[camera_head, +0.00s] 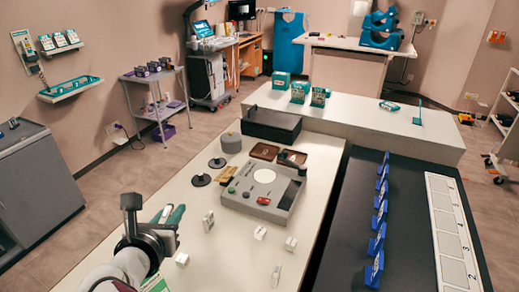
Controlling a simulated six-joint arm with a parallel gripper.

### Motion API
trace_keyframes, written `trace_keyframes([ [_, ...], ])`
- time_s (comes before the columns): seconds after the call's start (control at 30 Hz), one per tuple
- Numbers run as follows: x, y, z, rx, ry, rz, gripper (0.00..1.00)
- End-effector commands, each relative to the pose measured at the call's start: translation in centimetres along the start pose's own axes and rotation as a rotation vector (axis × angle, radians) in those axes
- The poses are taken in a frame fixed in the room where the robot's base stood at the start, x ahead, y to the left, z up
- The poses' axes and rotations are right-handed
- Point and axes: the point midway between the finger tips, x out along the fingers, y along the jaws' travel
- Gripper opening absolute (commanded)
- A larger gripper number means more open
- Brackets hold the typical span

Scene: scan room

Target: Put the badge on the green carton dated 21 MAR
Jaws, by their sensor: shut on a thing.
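My gripper (166,220) is at the lower left, above the near left part of the white table (312,160). It is shut on a slim teal-and-grey thing (175,214), partly hidden by the wrist; I cannot tell for sure that it is the badge. Three green cartons stand on the white counter at the back: a left one (281,80), a middle one (299,91) and a right one (320,97). Their dates are too small to read. A green-and-white thing (157,285) shows in part at the bottom edge beside my arm.
A grey device (262,189) with buttons stands mid-table, with a black box (270,124) behind it. Several small white pieces (260,233) stand on the near table. Blue holders (378,240) line the dark surface at right. A teal-and-white thing (389,106) lies on the counter.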

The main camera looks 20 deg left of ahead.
Motion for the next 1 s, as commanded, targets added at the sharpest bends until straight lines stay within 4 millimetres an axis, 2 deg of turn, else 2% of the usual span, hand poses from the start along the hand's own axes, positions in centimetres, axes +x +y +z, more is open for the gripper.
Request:
trace_keyframes([
  [0.1, 0.1, 3.8, -2.7, -0.006, 0.003, 0.003, 0.00],
  [0.2, 0.2, 6.6, -4.5, -0.004, 0.002, 0.000, 0.00],
  [0.33, 0.3, 8.8, -6.0, -0.001, 0.002, -0.001, 0.00],
  [0.6, 1.8, 9.3, -9.9, -0.001, 0.003, -0.003, 0.00],
  [0.93, 2.0, 9.3, -10.2, 0.000, 0.002, -0.003, 0.00],
  [0.97, 2.0, 9.3, -10.2, 0.000, 0.002, -0.002, 0.18],
  [1.0, 2.0, 9.3, -10.2, 0.000, 0.002, -0.002, 0.26],
])
